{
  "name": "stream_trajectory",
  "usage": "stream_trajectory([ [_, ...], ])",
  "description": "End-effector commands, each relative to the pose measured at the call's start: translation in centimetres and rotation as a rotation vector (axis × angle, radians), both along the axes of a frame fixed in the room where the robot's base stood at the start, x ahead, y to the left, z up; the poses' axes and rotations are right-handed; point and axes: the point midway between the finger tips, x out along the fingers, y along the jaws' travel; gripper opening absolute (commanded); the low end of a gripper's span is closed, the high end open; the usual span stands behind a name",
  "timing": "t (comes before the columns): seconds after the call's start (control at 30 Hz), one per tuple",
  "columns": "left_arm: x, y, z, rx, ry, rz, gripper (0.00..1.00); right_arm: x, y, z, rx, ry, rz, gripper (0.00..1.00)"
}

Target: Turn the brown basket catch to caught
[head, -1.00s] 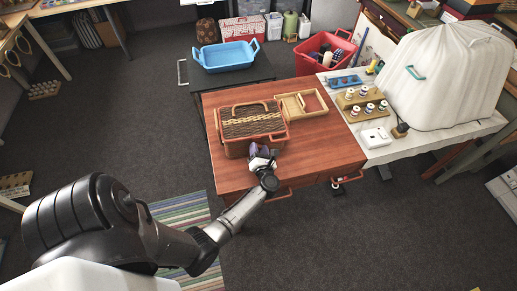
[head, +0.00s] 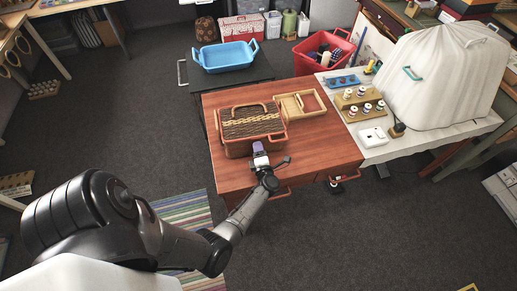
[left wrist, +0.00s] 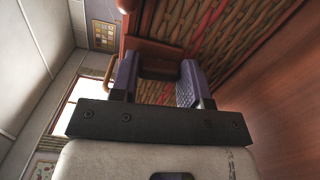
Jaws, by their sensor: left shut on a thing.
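The brown wicker basket (head: 252,122) stands closed on the red-brown table, its carrying handle across the top. Its woven side and brown frame fill the upper part of the left wrist view (left wrist: 235,40). The brown catch (left wrist: 157,70) shows on the basket's front, between the purple fingers of my left gripper (left wrist: 158,82). My left gripper (head: 258,148) reaches the basket's front from the near side and is shut on the catch. The fingers hide the catch in the head view, and I cannot tell its exact angle. My right gripper is in neither view.
An open pale wooden tray (head: 305,105) lies beside the basket at the right on the table (head: 310,150). A blue tub (head: 226,58) stands behind at the left. Thread spools (head: 366,108) and a white covered machine (head: 450,75) stand on the right table. The table's front right is clear.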

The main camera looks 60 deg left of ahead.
Motion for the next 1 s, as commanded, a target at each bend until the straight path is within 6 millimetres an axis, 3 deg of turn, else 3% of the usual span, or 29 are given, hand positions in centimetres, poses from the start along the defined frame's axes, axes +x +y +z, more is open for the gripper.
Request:
stream_trajectory([
  [0.3, 0.0, -0.01, -0.03, 0.033, 0.107, 0.0, 0.19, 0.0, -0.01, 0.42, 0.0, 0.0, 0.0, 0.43],
  [0.87, 0.0, -0.01, -0.08, 0.042, 0.132, -0.001, 0.19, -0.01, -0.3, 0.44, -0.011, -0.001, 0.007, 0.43],
  [0.9, 0.0, -0.01, -0.09, 0.042, 0.132, -0.001, 0.44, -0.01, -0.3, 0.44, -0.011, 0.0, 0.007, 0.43],
  [1.0, 0.0, -0.01, -0.08, 0.042, 0.131, -0.001, 0.54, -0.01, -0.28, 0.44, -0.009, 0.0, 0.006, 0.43],
])
